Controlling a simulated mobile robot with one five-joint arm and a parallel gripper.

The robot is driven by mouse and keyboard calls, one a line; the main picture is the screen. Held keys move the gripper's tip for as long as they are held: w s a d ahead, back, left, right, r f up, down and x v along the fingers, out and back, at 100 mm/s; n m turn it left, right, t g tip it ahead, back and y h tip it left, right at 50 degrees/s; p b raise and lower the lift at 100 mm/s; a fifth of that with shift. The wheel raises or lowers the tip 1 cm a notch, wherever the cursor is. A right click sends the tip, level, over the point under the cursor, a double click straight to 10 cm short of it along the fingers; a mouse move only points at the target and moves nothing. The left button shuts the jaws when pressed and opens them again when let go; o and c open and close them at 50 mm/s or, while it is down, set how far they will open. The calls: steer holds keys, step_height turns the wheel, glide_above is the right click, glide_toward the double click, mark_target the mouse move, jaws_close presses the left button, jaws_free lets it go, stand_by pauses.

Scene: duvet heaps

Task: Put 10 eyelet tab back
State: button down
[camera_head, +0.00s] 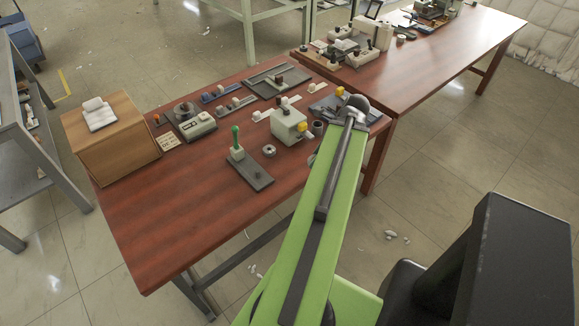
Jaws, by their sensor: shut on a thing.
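My green arm reaches up over the table's right part and ends in a dark grey joint. My gripper does not show; it may be hidden behind the arm, and anything it holds is hidden too. I cannot pick out a tab marked 10. Small pale pieces (284,107) lie behind a white box with a yellow knob (288,124). A dark flat tray (278,80) lies at the back of the red-brown table (190,230).
A dark plate with a green-topped post (250,168) and a small ring (269,150) stand near the arm. A wooden box (112,140) stands at the left. A second table (440,65) with equipment adjoins at the right. The front-left tabletop is clear.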

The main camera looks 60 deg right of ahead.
steer(key=b, duration=0.6)
glide_above(286, 169)
steer(key=s, duration=0.2)
steer(key=f, duration=0.6)
steer(key=shift+w+d+f, duration=0.15)
steer(key=shift+w+f, duration=0.05)
steer(key=shift+f, duration=0.2)
step_height(286, 169, down, 4)
steer(key=b, duration=0.4)
steer(key=shift+f, duration=0.2)
steer(key=c, duration=0.8)
jaws_free()
steer(key=shift+r, duration=0.1)
steer(key=shift+r, duration=0.1)
steer(key=shift+r, duration=0.25)
steer(key=p+v, duration=1.1)
steer(key=shift+s+r, duration=0.25)
steer(key=shift+r, duration=0.05)
